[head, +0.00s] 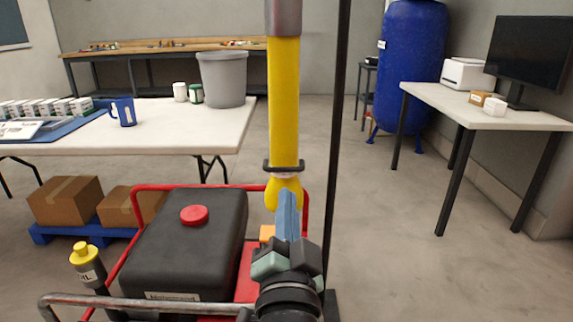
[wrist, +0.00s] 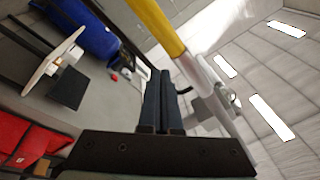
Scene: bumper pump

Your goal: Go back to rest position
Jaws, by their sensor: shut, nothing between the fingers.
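My gripper (head: 288,198) is at the lower middle of the head view. Its fingers are closed together with nothing between them, and they overlap the lower end of a yellow tube (head: 285,100). I cannot tell whether they touch it. In the wrist view the fingers of my gripper (wrist: 160,75) lie side by side and empty, and the yellow tube (wrist: 157,25) passes above them, apart from the tips. A dark ring-like bracket (head: 284,167) sits near the tube's lower end.
A red-framed machine with a black tank (head: 185,250) and red cap stands at lower left. A blue tank (head: 412,60) and a desk (head: 500,112) are at right. The floor at right is clear.

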